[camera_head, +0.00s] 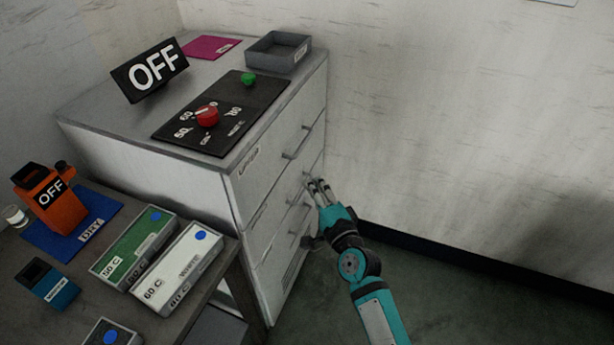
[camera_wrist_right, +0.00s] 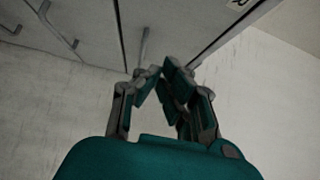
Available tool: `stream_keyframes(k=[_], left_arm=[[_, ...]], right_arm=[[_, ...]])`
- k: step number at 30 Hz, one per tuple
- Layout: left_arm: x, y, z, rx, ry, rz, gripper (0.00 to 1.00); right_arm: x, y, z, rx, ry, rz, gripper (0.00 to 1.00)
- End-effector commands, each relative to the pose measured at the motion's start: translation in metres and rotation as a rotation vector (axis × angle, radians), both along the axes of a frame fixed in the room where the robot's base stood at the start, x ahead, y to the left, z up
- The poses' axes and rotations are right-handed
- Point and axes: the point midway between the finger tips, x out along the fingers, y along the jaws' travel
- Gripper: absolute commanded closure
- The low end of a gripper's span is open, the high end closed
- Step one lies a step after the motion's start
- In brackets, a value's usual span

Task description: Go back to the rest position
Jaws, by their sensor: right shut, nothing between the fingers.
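My right gripper (camera_head: 319,187) is shut and empty, close to the front of a grey drawer cabinet (camera_head: 150,168). In the head view its fingertips are beside the drawer handles; whether they touch one cannot be told. The right wrist view shows the shut fingers (camera_wrist_right: 158,75) meeting at their tips, with the cabinet front and bar handles (camera_wrist_right: 143,48) beyond them. My left gripper is not in view.
On the cabinet top are an OFF sign (camera_head: 150,70), a control panel (camera_head: 222,112) with a red knob, and a grey tray (camera_head: 278,50). A table at left holds an orange device (camera_head: 50,198) and labelled boxes (camera_head: 178,265). The floor right of the cabinet is clear up to the wall.

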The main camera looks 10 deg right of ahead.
Motion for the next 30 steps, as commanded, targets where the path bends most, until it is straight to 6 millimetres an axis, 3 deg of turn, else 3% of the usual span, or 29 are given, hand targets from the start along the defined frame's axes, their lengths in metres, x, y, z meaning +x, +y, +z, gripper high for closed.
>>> stream_keyframes(k=[9, 11, 13, 17, 20, 24, 26, 30], left_arm=[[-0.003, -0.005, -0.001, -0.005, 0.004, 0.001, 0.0], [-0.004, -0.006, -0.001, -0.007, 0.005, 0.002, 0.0], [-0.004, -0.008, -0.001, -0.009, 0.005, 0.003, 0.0], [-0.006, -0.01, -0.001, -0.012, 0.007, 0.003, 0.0], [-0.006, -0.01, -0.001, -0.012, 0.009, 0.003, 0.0], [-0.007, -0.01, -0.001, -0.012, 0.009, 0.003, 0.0], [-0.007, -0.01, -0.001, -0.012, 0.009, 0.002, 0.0], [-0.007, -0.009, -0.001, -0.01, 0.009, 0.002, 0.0]], right_arm=[[-0.012, -0.002, -0.002, -0.005, 0.004, 0.001, 1.0], [-0.013, -0.001, -0.013, -0.025, 0.021, 0.004, 1.0], [-0.016, 0.001, -0.037, -0.079, 0.06, 0.012, 1.0], [-0.033, 0.004, -0.116, -0.259, 0.186, 0.052, 1.0], [-0.06, 0.005, -0.189, -0.432, 0.299, 0.113, 1.0], [-0.114, -0.001, -0.283, -0.668, 0.447, 0.228, 1.0], [-0.142, -0.006, -0.319, -0.765, 0.505, 0.288, 1.0], [-0.218, -0.021, -0.395, -0.978, 0.629, 0.454, 1.0]])
